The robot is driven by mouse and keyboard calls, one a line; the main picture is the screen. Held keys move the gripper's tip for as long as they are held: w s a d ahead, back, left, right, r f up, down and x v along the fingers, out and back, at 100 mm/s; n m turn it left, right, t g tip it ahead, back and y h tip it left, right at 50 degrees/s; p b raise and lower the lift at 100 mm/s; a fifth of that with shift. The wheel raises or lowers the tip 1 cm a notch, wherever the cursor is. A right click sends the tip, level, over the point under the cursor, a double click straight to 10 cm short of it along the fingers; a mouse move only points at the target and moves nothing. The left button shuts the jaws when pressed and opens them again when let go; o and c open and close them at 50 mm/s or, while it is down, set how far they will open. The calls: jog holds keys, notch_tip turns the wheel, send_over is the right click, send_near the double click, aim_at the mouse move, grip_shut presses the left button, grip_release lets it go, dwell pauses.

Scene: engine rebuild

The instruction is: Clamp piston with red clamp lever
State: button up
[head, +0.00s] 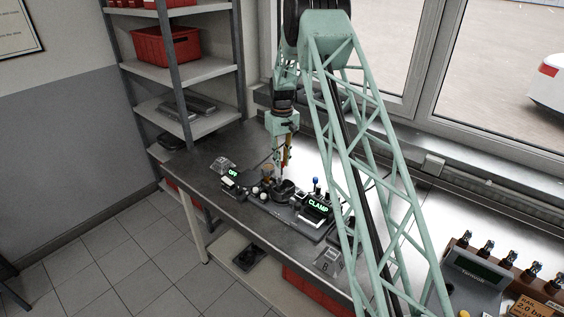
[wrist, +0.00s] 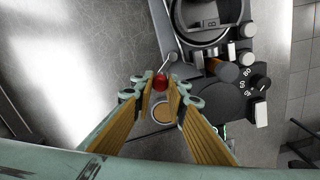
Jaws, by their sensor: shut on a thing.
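The red knob (wrist: 160,82) of the clamp lever sits between my fingertips in the wrist view. A thin metal rod (wrist: 168,65) near it leads toward a round holder. My gripper (wrist: 160,92) has its two orange-brown fingers shut on the red knob; it also shows in the head view (head: 284,172), low over the bench fixture. The round holder (wrist: 178,20) is at the top of the wrist view, cut off by the edge. A dark round part with a slotted piece, perhaps the piston, lies inside it. In the head view the red knob cannot be made out.
The fixture has a lit CLAMP display (head: 318,204), an OFF display (head: 233,172), a blue-topped knob (head: 315,182) and several other knobs. A black dial (wrist: 243,90) is right of my fingers. Shelves (head: 200,71) stand at the back left. The bench (head: 205,150) is bare at its left.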

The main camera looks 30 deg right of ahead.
jog(key=shift+d+m, duration=0.15)
jog(key=shift+m, duration=0.35)
jog(key=shift+s+d+m+b, duration=0.3)
jog(key=shift+s+m+b, duration=0.55)
jog(key=shift+m, duration=1.7)
jog(key=shift+s+d+m+b, duration=0.35)
jog(key=shift+s+m+b, duration=0.5)
jog(key=shift+m, duration=1.65)
jog(key=shift+s+d+m+b, duration=0.3)
jog(key=shift+s+m+b, duration=0.55)
jog(key=shift+m, duration=1.7)
jog(key=shift+w, duration=0.1)
jog(key=o, duration=0.9)
jog(key=shift+r, duration=0.1)
